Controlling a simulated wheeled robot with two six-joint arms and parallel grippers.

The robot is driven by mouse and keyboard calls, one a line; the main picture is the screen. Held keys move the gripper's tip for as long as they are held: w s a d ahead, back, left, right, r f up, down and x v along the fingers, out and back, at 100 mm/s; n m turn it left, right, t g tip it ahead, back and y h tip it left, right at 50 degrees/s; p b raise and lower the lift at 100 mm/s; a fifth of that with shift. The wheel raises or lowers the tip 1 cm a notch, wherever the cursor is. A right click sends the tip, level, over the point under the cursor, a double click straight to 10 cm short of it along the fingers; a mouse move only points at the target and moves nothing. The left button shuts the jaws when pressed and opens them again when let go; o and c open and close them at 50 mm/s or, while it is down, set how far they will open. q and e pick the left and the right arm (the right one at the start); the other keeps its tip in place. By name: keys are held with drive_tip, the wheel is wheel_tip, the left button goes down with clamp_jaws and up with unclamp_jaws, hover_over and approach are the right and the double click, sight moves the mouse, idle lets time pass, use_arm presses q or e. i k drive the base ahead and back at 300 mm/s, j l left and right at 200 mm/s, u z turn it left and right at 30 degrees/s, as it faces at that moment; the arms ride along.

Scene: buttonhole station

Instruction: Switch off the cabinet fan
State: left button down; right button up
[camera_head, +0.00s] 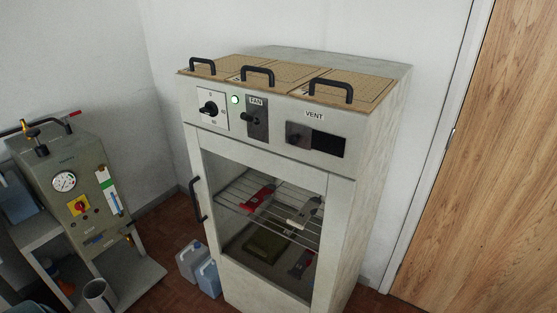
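The cabinet (350,205) stands upright in the middle of the head view, its control panel along the top front. The fan switch (250,117) is a dark lever on a dark plate under a label reading FAN. A small round lamp (235,99) left of it glows pale green. A black rotary knob (209,108) sits on a white dial plate further left. The VENT opening (327,144) with a slider is at the right of the panel. Neither of my grippers shows in this view.
The cabinet's glass door is closed, with a black handle (196,200) at its left; tools lie on the wire racks inside. Three black handles stand on the top lids. A gauge machine (75,185) is at left, blue-grey jugs (208,277) on the floor, a wooden door (500,160) at right.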

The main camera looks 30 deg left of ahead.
sight(244, 116)
drive_tip(key=u, duration=0.4)
drive_tip(key=i+j+u, duration=0.1)
drive_tip(key=u, duration=0.7)
drive_tip(key=i+u, duration=0.1)
drive_tip(key=u, duration=0.3)
